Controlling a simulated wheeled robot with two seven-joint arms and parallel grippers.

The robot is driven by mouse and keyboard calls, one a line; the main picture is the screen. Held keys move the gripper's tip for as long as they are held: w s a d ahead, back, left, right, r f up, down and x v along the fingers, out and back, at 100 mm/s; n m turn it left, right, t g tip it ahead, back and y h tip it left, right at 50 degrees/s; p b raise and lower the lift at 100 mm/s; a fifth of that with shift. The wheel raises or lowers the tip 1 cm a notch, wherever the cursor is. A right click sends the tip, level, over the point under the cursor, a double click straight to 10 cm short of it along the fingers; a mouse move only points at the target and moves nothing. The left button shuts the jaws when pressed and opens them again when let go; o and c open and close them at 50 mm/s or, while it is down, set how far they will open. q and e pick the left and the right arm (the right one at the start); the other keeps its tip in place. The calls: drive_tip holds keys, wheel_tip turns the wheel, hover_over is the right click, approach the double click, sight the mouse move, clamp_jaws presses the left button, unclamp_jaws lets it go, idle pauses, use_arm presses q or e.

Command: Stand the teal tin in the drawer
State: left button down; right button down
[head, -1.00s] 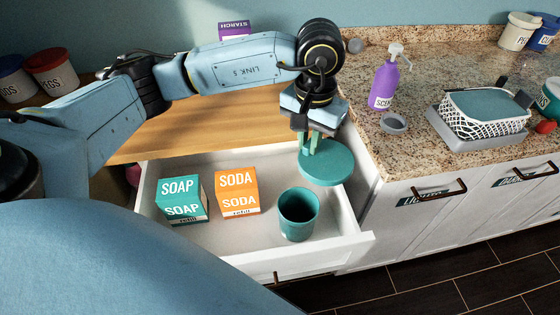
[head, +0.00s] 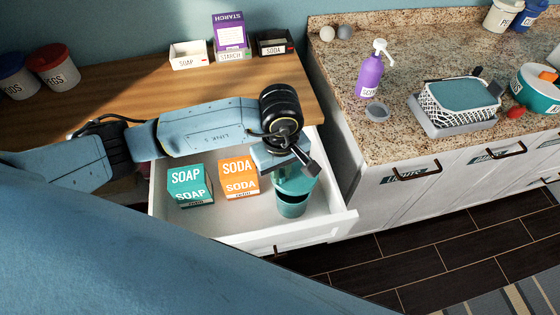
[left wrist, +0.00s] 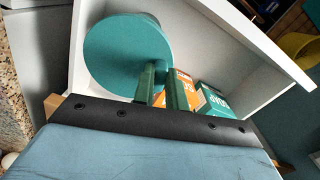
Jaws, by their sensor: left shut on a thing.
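The teal tin (head: 291,210) stands upright in the open white drawer (head: 235,222), near its right front corner. Its dark mouth still shows below the lid. A round teal lid (head: 299,183) is above the tin and overlaps it in the head view; I cannot tell whether they touch. My left gripper (head: 290,172) is shut on the lid, with its fingers partly hidden by the wrist. In the left wrist view the gripper fingers (left wrist: 152,84) close on the knob of the lid (left wrist: 115,55). My right gripper is not in view.
A teal soap box (head: 189,184) and an orange soda box (head: 238,178) stand in the drawer, left of the tin. The granite counter (head: 400,140) rises at the right with a purple pump bottle (head: 370,76) and a white basket (head: 458,105).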

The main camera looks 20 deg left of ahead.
use_arm(q)
wheel_tip(320, 180, down, 6)
drive_tip(key=b, duration=0.4)
drive_tip(key=shift+b, duration=0.35)
idle(0.9)
drive_tip(key=shift+f+b, duration=0.9)
drive_tip(key=shift+b, duration=0.45)
idle(1.4)
drive_tip(key=c, duration=0.9)
unclamp_jaws()
drive_tip(key=shift+o, duration=0.2)
drive_tip(key=shift+r, duration=0.15)
